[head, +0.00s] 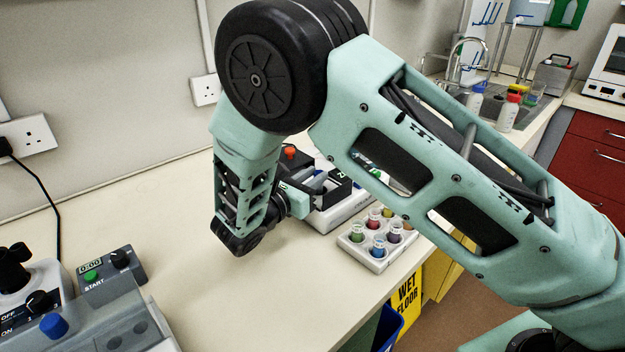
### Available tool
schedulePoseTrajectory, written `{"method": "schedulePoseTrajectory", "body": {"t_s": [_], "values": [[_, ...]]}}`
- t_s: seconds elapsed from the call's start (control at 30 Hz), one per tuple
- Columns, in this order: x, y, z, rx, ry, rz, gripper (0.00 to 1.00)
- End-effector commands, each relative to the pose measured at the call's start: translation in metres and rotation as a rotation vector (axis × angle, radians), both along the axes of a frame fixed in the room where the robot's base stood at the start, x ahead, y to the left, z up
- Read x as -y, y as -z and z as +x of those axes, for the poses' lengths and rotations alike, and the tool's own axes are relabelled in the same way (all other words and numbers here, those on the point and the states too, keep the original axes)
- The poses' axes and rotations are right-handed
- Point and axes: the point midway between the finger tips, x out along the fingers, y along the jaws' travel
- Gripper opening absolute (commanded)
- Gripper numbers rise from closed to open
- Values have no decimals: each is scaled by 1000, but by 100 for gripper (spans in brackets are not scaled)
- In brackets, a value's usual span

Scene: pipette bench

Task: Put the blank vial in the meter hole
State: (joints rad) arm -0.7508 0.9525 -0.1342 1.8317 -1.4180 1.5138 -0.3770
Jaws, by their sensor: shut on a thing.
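My gripper (314,184) is at the end of the folded arm, pointing right, over the near side of a white and black device. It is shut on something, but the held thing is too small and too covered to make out. The device (345,213), which looks like the meter, has a white body with lettering on its front edge and a black top; my arm covers much of it. Its hole is not visible. I cannot pick out the blank vial. A white rack (352,240) with several coloured vials (378,243) stands in front of the device, near the bench edge.
An orange-red knob or cap (290,152) shows behind my wrist. A grey instrument with a timer box (108,277) stands at the lower left. The bench (150,220) between it and my wrist is clear. A sink with bottles (508,112) is at the far right.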

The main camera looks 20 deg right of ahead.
Motion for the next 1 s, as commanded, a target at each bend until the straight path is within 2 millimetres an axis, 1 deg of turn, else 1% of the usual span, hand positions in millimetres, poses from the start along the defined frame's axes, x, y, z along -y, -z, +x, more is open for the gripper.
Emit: {"method": "schedulePoseTrajectory", "body": {"t_s": [0.03,0.1,0.3,0.33,0.4,0.67,0.77,0.87,1.0], "values": [[1,6,0,-2,2,0,0],[1,11,0,-2,2,-1,0],[2,11,0,0,2,0,0],[2,11,0,-1,2,-1,27],[2,11,0,-1,2,-1,43],[1,11,0,-1,1,1,43],[-3,12,-2,-1,0,1,43],[-14,13,-9,0,-2,2,43],[-38,14,-23,0,-4,1,43]]}}
